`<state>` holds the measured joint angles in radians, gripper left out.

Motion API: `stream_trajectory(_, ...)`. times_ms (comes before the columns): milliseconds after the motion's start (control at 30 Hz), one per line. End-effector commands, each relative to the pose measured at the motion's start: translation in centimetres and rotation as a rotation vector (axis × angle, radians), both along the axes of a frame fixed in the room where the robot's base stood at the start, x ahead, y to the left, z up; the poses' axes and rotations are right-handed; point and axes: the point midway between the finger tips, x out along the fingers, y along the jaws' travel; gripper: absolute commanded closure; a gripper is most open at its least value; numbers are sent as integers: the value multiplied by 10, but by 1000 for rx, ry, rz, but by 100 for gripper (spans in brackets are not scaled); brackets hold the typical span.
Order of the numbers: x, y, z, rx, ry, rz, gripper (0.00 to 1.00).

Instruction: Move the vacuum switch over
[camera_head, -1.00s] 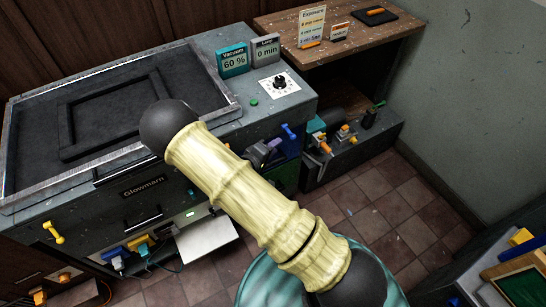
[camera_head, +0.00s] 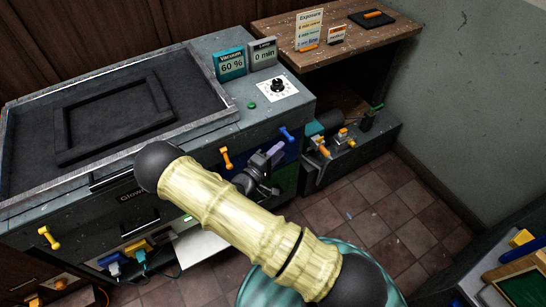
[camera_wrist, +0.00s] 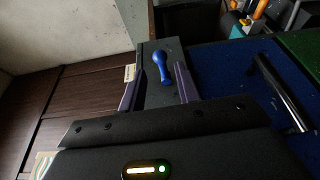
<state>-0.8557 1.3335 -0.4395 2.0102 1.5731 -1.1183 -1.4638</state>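A blue lever (camera_head: 287,133) sits on the front face of the grey cabinet, near its right end. An orange lever (camera_head: 226,158) is left of it and a yellow lever (camera_head: 46,238) is at the far left. No label shows which is the vacuum switch. My gripper (camera_head: 271,153) is just left of and below the blue lever, partly behind my arm. In the wrist view my gripper (camera_wrist: 156,84) is open, its purple fingers apart. The blue lever (camera_wrist: 162,68) appears between and beyond them, with no contact visible.
The teal vacuum display (camera_head: 231,62) reads 60 % beside a grey timer display (camera_head: 263,53) and a dial (camera_head: 278,87). A bar handle (camera_wrist: 281,92) is on a blue panel right of my gripper. A low toolbox (camera_head: 350,155) stands right of the cabinet.

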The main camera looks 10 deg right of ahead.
Motion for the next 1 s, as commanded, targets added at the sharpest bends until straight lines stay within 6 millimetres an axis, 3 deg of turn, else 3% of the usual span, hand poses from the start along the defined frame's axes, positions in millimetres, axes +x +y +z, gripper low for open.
stream_trajectory(300, 24, -32, -2, 0, -1, -4, 67)
stream_trajectory(533, 33, -43, -1, 0, -1, -3, 67)
stream_trajectory(700, 33, -43, -1, 0, 0, -2, 91)
stream_trajectory(867, 32, -43, -4, 8, -23, -2, 91)
stream_trajectory(1000, 32, -43, -13, 47, -146, -2, 91)
